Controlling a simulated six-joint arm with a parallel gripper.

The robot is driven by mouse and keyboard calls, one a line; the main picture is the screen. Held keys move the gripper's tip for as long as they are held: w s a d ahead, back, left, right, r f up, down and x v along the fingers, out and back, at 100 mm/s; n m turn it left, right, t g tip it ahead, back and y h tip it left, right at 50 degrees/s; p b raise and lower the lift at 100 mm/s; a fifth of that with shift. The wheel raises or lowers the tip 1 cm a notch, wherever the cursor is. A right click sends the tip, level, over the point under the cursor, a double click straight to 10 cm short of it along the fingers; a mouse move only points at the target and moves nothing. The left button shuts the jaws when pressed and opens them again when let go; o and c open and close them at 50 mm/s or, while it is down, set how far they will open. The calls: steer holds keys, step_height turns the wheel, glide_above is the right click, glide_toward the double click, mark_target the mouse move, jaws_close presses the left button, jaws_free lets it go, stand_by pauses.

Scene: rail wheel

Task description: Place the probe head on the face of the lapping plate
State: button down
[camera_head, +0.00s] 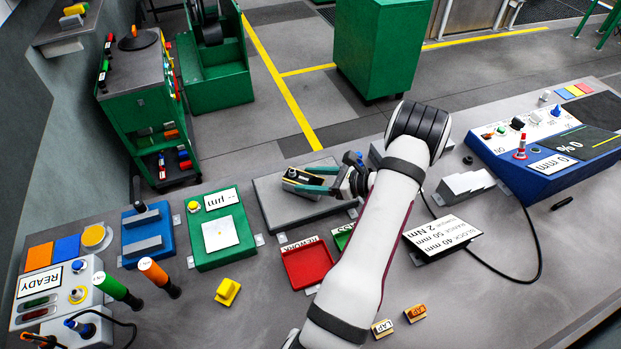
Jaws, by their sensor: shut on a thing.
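My gripper (318,181) has teal fingers and is shut on a small dark block with a light top edge, which appears to be the probe head (298,177). The flat grey slab below it appears to be the lapping plate (277,209). The probe head is over the upper middle of this slab, slightly tilted in the picture. I cannot tell whether it touches the face. My arm hides the slab's right end and part of the bench behind it.
A red tray (307,264) and a green box with a white pad (221,236) stand near the slab. A blue console (545,150) is at the right. A black cable (538,265) loops across the bench. A white sign (441,237) lies right of my arm.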

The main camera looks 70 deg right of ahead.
steer(key=shift+c, duration=0.6)
jaws_free()
steer(key=shift+f, duration=0.15)
steer(key=v, duration=1.2)
